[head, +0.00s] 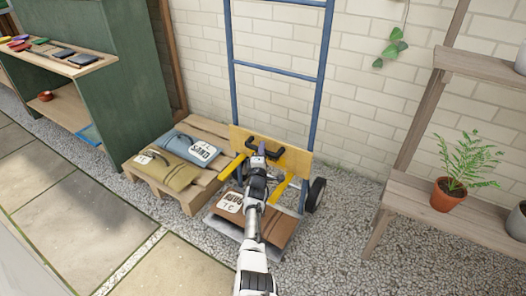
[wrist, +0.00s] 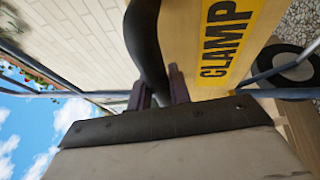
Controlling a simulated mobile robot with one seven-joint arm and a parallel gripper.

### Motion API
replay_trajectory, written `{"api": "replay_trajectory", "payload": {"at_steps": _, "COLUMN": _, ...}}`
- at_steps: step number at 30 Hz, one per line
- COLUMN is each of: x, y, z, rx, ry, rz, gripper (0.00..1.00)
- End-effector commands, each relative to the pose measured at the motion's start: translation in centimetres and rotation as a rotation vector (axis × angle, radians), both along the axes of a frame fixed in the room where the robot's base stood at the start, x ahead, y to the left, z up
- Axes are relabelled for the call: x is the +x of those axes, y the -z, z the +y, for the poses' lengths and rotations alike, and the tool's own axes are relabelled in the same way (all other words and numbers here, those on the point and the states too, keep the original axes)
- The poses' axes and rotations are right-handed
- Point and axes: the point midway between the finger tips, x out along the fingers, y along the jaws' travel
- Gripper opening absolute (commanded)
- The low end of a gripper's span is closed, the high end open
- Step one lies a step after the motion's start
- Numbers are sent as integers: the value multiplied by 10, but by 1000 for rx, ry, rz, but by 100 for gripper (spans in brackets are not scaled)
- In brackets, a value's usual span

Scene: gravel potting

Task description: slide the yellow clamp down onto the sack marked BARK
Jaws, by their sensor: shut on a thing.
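The clamp is a wooden crosspiece (head: 295,160) on the blue hand truck, with yellow arms (head: 279,189) reaching forward and a black handle (head: 282,153). In the wrist view its board carries a yellow label reading CLAMP (wrist: 228,38), beside the black handle (wrist: 148,45). My gripper (head: 260,150) is shut on this handle; its dark fingers (wrist: 160,90) show around it in the wrist view. The brown sack marked BARK (head: 278,228) lies at the truck's foot, below the clamp, with a white label. My arm hides part of the sack and whether the arms touch it.
The blue hand truck (head: 275,71) leans by the brick wall, a black wheel (head: 316,194) at right. A pallet (head: 206,190) at left bears the blue SAND sack (head: 185,147) and an olive sack (head: 165,169). A wooden shelf (head: 415,195) with a potted fern (head: 445,195) stands right. Gravel lies between.

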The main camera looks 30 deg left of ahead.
Motion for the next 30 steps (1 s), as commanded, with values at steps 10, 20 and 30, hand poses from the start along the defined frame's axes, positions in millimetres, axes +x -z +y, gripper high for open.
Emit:
{"api": "replay_trajectory", "payload": {"at_steps": 10, "x": 1, "y": 0, "z": -2, "rx": 1, "ry": 3, "rz": -1, "gripper": 41}}
{"api": "replay_trajectory", "payload": {"at_steps": 20, "x": 0, "y": -27, "z": 0, "rx": 2, "ry": 1, "rz": -4, "gripper": 41}}
{"api": "replay_trajectory", "payload": {"at_steps": 30, "x": 1, "y": -115, "z": 0, "rx": 7, "ry": 3, "rz": -11, "gripper": 41}}
